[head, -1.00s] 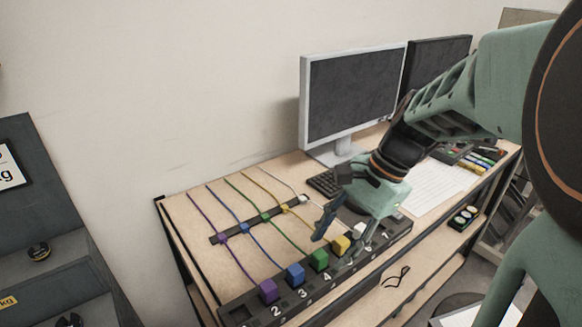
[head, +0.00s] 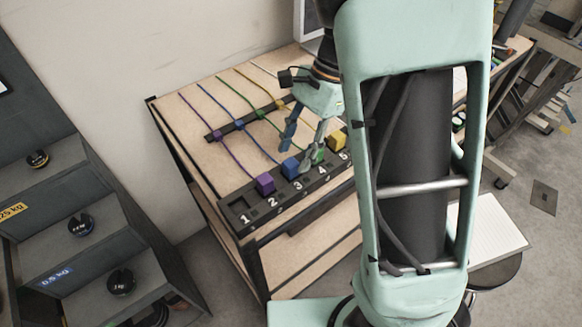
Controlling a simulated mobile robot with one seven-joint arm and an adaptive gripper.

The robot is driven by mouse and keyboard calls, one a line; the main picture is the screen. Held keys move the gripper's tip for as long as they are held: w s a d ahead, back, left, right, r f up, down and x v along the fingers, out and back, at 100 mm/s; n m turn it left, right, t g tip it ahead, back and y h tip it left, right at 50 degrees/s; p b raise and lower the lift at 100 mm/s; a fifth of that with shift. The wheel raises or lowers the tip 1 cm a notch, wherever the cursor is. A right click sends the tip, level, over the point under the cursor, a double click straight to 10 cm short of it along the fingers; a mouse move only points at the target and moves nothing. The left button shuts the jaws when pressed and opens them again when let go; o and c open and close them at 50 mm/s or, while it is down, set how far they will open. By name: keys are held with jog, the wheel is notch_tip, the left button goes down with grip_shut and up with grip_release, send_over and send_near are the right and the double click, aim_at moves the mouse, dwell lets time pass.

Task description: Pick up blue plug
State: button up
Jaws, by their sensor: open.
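The blue plug (head: 290,167) sits in the dark numbered socket strip (head: 254,222) on the wooden table, by number 3. A blue cable runs from it up to a dark bar. My gripper (head: 299,155) is open, with its fingers pointing down just above and beside the blue plug. One finger is behind the blue plug and the other is over the green plug (head: 317,152), partly hiding it. I cannot tell whether the fingers touch either plug.
The purple plug (head: 265,184) stands left of the blue one, and the yellow plug (head: 337,138) stands to the right. The slot by number 1 is empty. Stepped shelves with weights (head: 81,226) stand at the left. My arm hides the table's right part.

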aim_at(292, 162)
jog(key=x, duration=0.4)
grip_shut()
